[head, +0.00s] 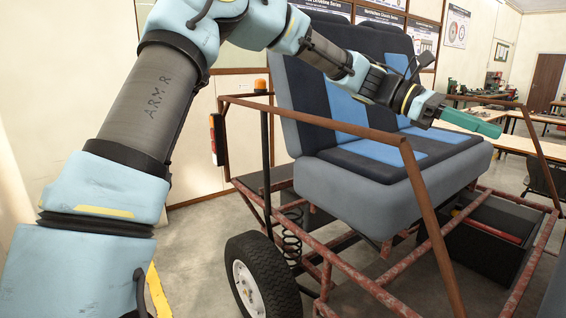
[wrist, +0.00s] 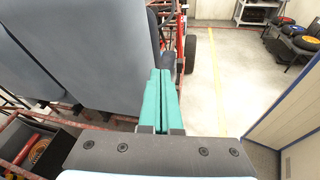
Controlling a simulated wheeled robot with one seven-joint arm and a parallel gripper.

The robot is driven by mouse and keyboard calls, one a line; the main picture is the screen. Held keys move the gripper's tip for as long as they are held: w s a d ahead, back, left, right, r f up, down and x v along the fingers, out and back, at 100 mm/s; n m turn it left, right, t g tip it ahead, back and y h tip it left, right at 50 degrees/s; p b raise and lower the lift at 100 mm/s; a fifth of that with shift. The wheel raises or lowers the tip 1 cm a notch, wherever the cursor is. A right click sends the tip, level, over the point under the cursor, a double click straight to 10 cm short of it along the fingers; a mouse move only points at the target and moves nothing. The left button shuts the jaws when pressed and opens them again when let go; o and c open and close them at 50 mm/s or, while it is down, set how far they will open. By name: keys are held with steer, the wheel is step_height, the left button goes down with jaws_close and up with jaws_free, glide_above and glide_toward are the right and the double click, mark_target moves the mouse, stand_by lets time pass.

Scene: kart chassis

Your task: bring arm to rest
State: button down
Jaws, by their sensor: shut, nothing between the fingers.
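My arm (head: 150,105) reaches from the lower left of the head view up and across to the right. I cannot tell the exact gap between the gripper and the seat.
A rusty tube frame (head: 425,215) with side rails surrounds the seat. A wheel (head: 262,280) stands at front left. Workbenches (head: 520,145) are behind on the right. The wrist view shows open floor (wrist: 230,75).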

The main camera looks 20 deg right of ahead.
steer(key=w+a+f+m+t+y, duration=0.1)
steer(key=w+a+f+t, duration=0.2)
steer(key=w+a+f, duration=0.4)
steer(key=w+a+f+t+y, duration=0.1)
steer(key=w+a+f+t, duration=0.4)
steer(key=a, duration=0.4)
steer(key=w+a+f+m+t+y, duration=0.1)
steer(key=w+a+f+t, duration=0.1)
steer(key=w+a+f, duration=0.45)
steer(key=s+a+f+m+t+y, duration=0.1)
steer(key=a+f+t+y, duration=0.1)
steer(key=a, duration=1.4)
steer(key=s+a+f+m+t+y, duration=0.1)
steer(key=a+f+m+t+y, duration=0.1)
steer(key=a, duration=1.4)
steer(key=shift+a+f+t+y, duration=0.2)
steer(key=shift+f+t+y, duration=0.1)
steer(key=shift+f, duration=0.1)
